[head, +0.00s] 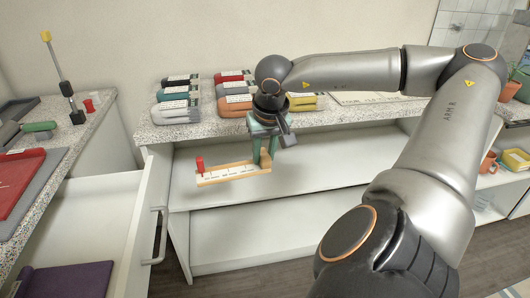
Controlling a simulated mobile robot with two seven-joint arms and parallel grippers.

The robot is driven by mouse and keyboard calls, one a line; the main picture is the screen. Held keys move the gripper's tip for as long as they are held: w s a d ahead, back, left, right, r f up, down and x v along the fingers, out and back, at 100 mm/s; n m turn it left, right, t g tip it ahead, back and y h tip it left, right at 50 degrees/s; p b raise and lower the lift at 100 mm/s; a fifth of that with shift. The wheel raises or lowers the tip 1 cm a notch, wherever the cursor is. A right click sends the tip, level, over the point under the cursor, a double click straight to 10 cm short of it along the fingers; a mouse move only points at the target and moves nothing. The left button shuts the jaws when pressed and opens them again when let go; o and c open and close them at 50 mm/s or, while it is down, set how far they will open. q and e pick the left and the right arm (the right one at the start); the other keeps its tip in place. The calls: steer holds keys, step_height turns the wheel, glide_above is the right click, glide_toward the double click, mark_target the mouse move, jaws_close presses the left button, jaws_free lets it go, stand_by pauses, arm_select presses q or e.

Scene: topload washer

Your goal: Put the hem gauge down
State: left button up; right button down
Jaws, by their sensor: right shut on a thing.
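The hem gauge (230,173) is a wooden strip with a white marked scale, a red upright piece at its left end and a wooden post at its right end. My right gripper (265,148) points down and is shut on the gauge at the right-end post. The gauge lies roughly level, in front of the open shelf below the speckled counter. I cannot tell whether its underside touches anything. My left gripper is not in view.
Several wrapped coloured bundles (180,102) sit on the speckled counter (165,133). The white shelf (310,175) below is largely bare. An open drawer (85,230) holding a purple cloth (65,281) is at left. A yellow-topped stand (61,75) and red tray (20,180) are on the left counter.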

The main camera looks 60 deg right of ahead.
steer(key=w+a+n+y, duration=0.1)
steer(key=w+a+n, duration=0.2)
steer(key=a, duration=1.2)
steer(key=w+a+n+t+y, duration=0.1)
steer(key=w+a+n, duration=0.2)
steer(key=a, duration=1.2)
steer(key=f+n, duration=0.1)
steer(key=n, duration=0.1)
steer(key=shift+w+a+n, duration=0.2)
steer(key=shift+a+n, duration=0.05)
steer(key=shift+n, duration=0.15)
